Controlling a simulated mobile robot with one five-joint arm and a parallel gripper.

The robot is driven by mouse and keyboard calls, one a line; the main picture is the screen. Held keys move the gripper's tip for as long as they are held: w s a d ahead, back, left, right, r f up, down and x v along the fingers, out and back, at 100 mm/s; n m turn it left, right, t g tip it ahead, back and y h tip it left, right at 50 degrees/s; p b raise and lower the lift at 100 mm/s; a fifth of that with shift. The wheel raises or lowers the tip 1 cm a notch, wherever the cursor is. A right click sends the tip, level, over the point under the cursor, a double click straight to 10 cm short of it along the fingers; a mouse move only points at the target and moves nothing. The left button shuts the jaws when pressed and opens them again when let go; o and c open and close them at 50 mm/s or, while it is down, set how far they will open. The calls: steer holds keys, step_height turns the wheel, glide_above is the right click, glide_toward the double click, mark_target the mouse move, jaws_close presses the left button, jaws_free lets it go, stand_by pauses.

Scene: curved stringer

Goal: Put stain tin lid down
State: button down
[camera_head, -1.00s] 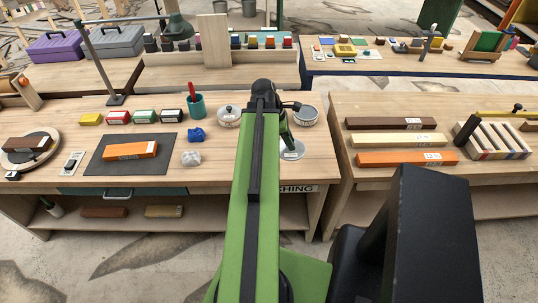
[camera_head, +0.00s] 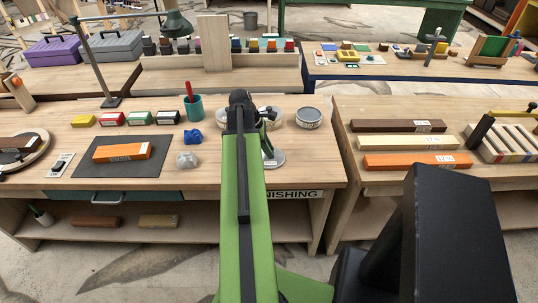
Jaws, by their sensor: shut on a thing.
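The stain tin lid (camera_head: 273,158) is a flat, pale grey disc below my gripper (camera_head: 268,146), just right of my green arm on the finishing bench. My gripper is shut on the lid and partly hides it. I cannot tell whether the lid touches the bench top or is slightly above it. A round grey tin (camera_head: 308,117) stands behind and to the right of the lid, near the bench's right side. My arm hides part of the bench behind it.
On the finishing bench (camera_head: 205,183), a blue lump (camera_head: 193,137) and a whitish wad (camera_head: 187,160) lie left of my arm. An orange block (camera_head: 122,151) lies on a dark mat (camera_head: 95,169). A teal cup (camera_head: 193,107) stands behind. Bare wood lies right of the lid.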

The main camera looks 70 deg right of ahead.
steer(key=shift+f, duration=0.15)
steer(key=c, duration=1.2)
jaws_free()
steer(key=shift+r, duration=0.4)
steer(key=p+v, duration=1.1)
steer(key=shift+w+r, duration=0.2)
steer(key=shift+r, duration=0.15)
steer(key=shift+a, duration=0.1)
